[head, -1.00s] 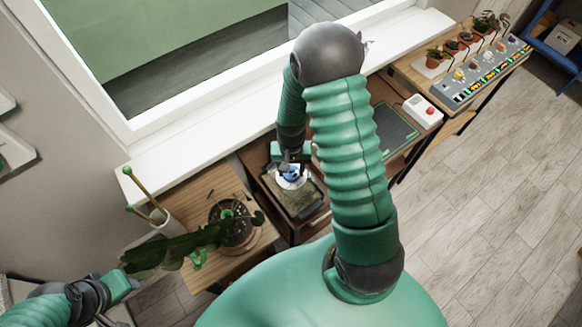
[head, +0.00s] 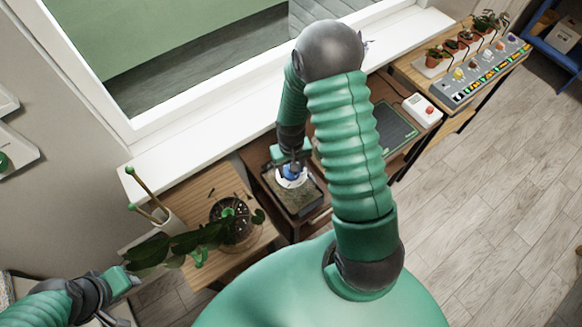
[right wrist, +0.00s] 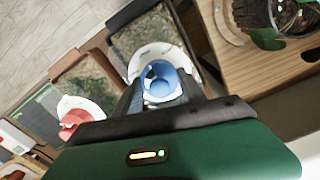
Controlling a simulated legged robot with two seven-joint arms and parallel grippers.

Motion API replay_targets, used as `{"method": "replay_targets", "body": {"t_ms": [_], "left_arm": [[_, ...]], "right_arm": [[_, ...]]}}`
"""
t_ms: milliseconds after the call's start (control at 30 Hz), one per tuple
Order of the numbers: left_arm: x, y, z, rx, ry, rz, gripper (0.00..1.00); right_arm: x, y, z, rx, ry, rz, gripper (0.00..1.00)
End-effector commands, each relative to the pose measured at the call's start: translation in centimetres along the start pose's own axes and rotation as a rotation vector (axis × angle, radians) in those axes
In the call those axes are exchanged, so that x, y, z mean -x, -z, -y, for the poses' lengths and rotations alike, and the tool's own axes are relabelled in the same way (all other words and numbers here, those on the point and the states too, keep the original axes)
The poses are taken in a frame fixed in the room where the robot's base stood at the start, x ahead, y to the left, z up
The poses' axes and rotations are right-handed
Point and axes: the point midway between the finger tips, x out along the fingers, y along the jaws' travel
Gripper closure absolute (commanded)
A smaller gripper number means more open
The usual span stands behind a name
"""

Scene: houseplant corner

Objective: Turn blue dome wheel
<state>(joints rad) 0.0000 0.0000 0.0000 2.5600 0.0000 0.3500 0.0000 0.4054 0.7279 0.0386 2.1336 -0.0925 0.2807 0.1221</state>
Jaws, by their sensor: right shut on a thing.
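The blue dome wheel (right wrist: 160,80) sits on a white round collar (right wrist: 142,53) on top of a terrarium box (head: 299,205). My right gripper (right wrist: 158,92) has its fingers on either side of the blue wheel, shut on it. In the head view the blue wheel (head: 291,170) is a small patch under the right gripper (head: 291,163), partly hidden by it. My left gripper (head: 130,280) is at the lower left, beside a plant's leaves; its jaws are not clear.
A red knob (right wrist: 72,118) on a white collar stands beside the blue one in the wrist view. A potted plant (head: 232,222) stands on the wooden table left of the terrarium. A green mat (head: 395,125) and a white box with a red button (head: 422,109) lie right.

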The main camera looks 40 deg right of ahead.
Motion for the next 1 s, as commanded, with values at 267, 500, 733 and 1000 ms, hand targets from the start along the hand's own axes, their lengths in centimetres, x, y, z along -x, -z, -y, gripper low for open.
{"method": "replay_targets", "body": {"t_ms": [267,500,733,1000], "left_arm": [[0.0,0.0,0.0,0.0,0.0,0.0,0.64],[0.0,0.0,0.0,0.0,0.0,0.0,0.64],[0.0,0.0,0.0,0.0,0.0,0.0,0.64],[0.0,0.0,0.0,0.0,0.0,0.0,0.64]], "right_arm": [[0.0,0.0,0.0,0.0,0.0,0.0,0.93],[0.0,0.0,0.0,-0.001,0.0,0.0,0.3],[0.0,0.0,0.0,-0.001,0.0,0.0,0.3],[3.4,0.2,0.0,-0.002,0.001,-0.006,0.3]]}}
